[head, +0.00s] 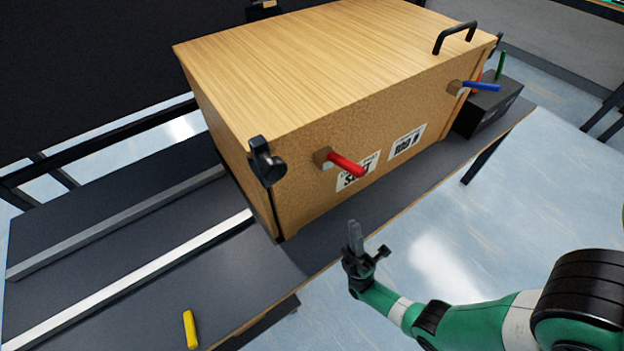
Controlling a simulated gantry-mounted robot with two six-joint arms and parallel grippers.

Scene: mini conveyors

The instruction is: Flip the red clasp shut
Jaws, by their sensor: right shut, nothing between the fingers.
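The red clasp (346,165) is on the front face of a large wooden box, left of its middle. It is a red handle on a small brown block, and it sticks out from the face, angled down to the right. My right gripper (354,233) is shut and empty. It points upward, below the red clasp and in front of the box, clearly apart from both. My left gripper is not in view.
The wooden box (290,70) stands on a dark table. A blue handle (482,87) sticks out at its right end, near a black box (490,108). A black latch (266,162) is on the left corner. A yellow piece (190,329) lies front left. Space before the box is free.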

